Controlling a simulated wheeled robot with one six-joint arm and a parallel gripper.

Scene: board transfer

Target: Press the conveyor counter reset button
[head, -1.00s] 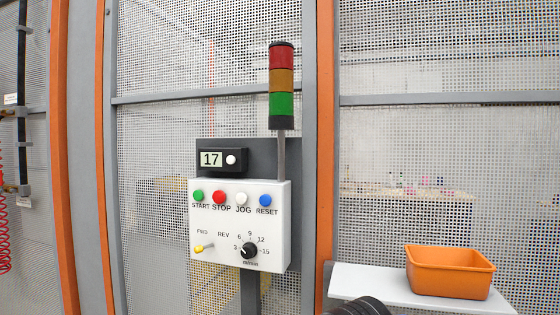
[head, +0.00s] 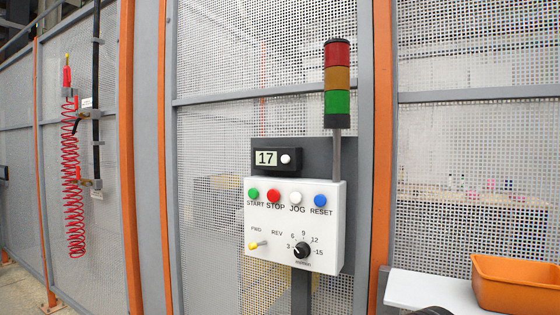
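A small black counter box (head: 277,158) shows "17" on its display (head: 266,158) and has a round white button (head: 285,159) at its right. It is mounted on a dark plate above a white control panel (head: 290,222). The panel has a green START button (head: 253,194), a red STOP button (head: 273,196), a white JOG button (head: 296,198) and a blue RESET button (head: 320,200). My gripper is not in view; only a dark rounded part, likely of my arm, shows at the bottom edge. Nothing touches the counter or the panel.
A red, amber and green signal tower (head: 337,82) rises behind the panel. An orange bin (head: 515,284) sits on a white shelf (head: 430,288) at lower right. A red coiled hose (head: 72,190) hangs at left. Mesh fencing stands behind everything.

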